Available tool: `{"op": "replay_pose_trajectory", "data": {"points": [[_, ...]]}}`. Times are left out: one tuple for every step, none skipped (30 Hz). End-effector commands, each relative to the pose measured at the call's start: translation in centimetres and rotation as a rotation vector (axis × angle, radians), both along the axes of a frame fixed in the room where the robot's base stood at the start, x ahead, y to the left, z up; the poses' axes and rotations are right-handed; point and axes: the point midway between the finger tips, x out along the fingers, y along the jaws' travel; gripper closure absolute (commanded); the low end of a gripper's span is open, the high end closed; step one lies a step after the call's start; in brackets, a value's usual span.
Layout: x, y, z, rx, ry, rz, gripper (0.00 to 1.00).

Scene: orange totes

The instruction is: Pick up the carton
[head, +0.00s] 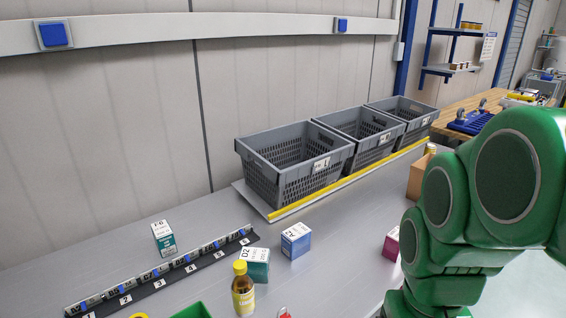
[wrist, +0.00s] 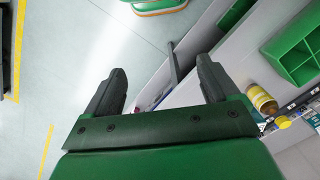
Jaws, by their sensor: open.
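Several small cartons stand on the grey bench (head: 340,235) in the head view, and I cannot tell which one the task means. A white and teal carton (head: 164,238) stands behind the label strip. A teal carton marked D2 (head: 256,266) stands behind the yellow-capped bottle. A blue and white carton (head: 296,241) stands near the middle. A magenta carton (head: 391,246) is partly hidden by my green arm. My gripper (wrist: 160,82) is open and empty in the wrist view, apart from every carton, with the floor and bench edge below. The head view does not show it.
Grey crates (head: 293,165) stand in a row at the back behind a yellow-edged strip. A numbered black strip (head: 165,272) lies front left. A yellow-capped bottle (head: 243,290) stands close to carton D2. A green divided tote (wrist: 296,55) is right in the wrist view.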

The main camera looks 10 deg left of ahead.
Motion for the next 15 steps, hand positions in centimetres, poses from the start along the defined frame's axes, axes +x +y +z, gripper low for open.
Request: {"op": "replay_pose_trajectory", "data": {"points": [[0.7,0.2,0.0,0.0,-0.012,0.008,0.12],[1.2,0.4,0.0,0.0,-0.021,0.012,0.12],[1.8,0.5,0.0,0.001,-0.032,0.018,0.12],[2.3,0.7,0.0,0.0,-0.04,0.022,0.12],[2.8,0.8,0.0,0.001,-0.051,0.027,0.12],[3.5,1.1,0.0,0.002,-0.065,0.034,0.12],[4.2,1.3,0.0,0.002,-0.078,0.04,0.12],[4.8,1.5,0.0,0.003,-0.091,0.046,0.12],[5.7,1.8,-0.1,0.004,-0.105,0.054,0.12],[6.4,2.1,-0.1,0.005,-0.117,0.062,0.12],[7.2,2.5,-0.2,0.006,-0.131,0.07,0.12],[8.4,3.0,-0.2,0.008,-0.156,0.081,0.12],[9.4,3.5,-0.2,0.009,-0.174,0.092,0.12],[10.4,4.0,-0.2,0.012,-0.193,0.103,0.12],[11.9,4.7,-0.2,0.015,-0.225,0.118,0.12]]}}
